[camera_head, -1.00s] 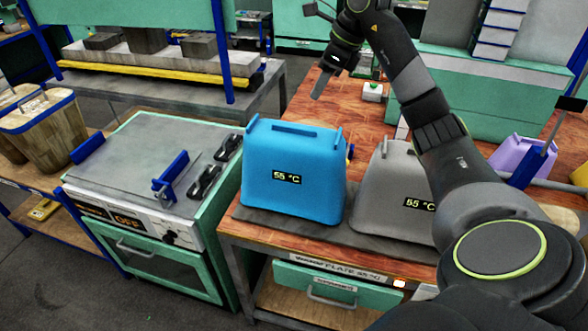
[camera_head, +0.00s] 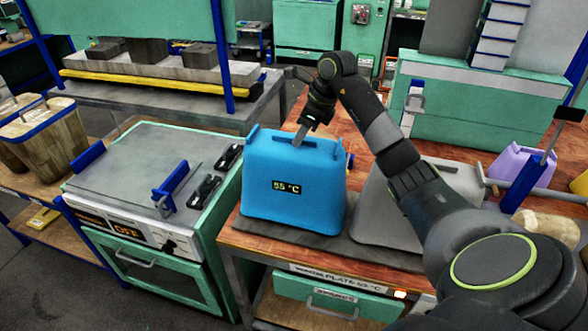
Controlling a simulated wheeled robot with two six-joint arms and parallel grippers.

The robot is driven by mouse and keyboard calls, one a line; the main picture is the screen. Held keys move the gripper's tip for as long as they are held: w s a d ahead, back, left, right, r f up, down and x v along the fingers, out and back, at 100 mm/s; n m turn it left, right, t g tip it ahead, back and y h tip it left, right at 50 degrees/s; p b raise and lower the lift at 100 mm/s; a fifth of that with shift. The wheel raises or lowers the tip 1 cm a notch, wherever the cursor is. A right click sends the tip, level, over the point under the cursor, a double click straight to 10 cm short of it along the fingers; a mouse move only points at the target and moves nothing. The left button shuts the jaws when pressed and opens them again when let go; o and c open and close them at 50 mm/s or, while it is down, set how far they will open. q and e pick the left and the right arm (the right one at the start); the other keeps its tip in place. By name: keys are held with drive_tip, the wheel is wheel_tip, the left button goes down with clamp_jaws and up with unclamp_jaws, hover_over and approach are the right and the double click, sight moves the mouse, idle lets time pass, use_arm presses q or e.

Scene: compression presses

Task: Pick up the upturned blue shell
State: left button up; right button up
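The upturned blue shell (camera_head: 292,190) stands on a dark plate (camera_head: 290,233) on the wooden bench, with a "55 °C" readout on its front. A raised bar runs along its top, with small tabs at the sides. My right gripper (camera_head: 300,134) points down at the shell's top, near the bar. Whether it touches the bar, and whether its fingers are apart, I cannot tell. My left gripper is not in view.
A grey shell (camera_head: 375,215) stands right of the blue one, partly behind my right arm. A purple container (camera_head: 508,165) is farther right. An oven-like unit (camera_head: 140,185) with blue handles stands left of the bench.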

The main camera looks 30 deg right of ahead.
drive_tip(key=shift+f+b, duration=0.3)
drive_tip(key=shift+b, duration=0.1)
idle(0.5)
clamp_jaws()
idle(1.5)
